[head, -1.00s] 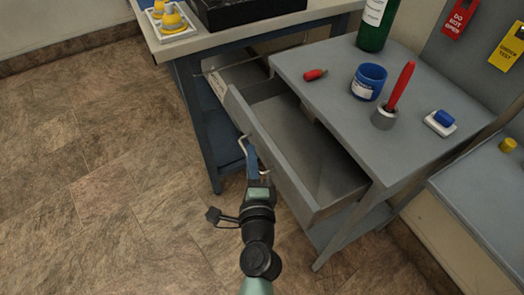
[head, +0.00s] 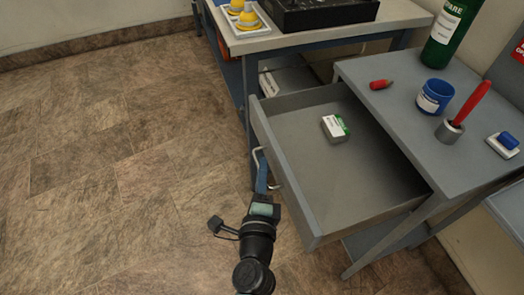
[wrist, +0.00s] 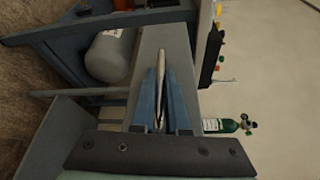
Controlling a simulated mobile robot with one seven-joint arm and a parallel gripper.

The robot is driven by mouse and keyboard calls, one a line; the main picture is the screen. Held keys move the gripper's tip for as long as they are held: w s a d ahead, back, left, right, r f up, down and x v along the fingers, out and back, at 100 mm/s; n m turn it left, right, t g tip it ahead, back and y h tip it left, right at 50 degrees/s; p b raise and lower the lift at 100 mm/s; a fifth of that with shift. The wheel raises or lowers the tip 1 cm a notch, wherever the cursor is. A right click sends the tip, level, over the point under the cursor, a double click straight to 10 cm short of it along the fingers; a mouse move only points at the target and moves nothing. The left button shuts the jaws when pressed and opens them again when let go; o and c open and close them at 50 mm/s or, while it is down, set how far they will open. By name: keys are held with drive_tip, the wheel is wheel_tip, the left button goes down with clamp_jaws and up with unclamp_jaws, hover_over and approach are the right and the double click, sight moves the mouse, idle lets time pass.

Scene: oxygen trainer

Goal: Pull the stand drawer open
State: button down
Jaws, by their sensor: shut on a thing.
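The grey stand drawer (head: 345,175) is pulled well out from under the grey stand top (head: 400,95), and much of its inside shows. A small white and green box (head: 335,128) lies in it. The drawer's light metal handle (head: 257,157) is on its front face. My gripper (head: 262,178) is at the handle, its blue fingers shut on it. In the wrist view the fingers (wrist: 160,100) close on either side of the bar-like handle (wrist: 161,70), with the grey drawer front behind.
On the stand top are a red-tipped piece (head: 381,84), a blue cup (head: 434,96), a red-handled tool in a grey holder (head: 450,131) and a green bottle (head: 452,38). A workbench (head: 385,22) stands behind. The floor to the left is clear.

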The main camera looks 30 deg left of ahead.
drive_tip(key=c, duration=0.9)
unclamp_jaws()
drive_tip(key=shift+d, duration=0.1)
drive_tip(key=b+v, duration=0.3)
drive_tip(key=v, duration=1)
drive_tip(key=shift+b, duration=0.35)
drive_tip(key=shift+w, duration=0.1)
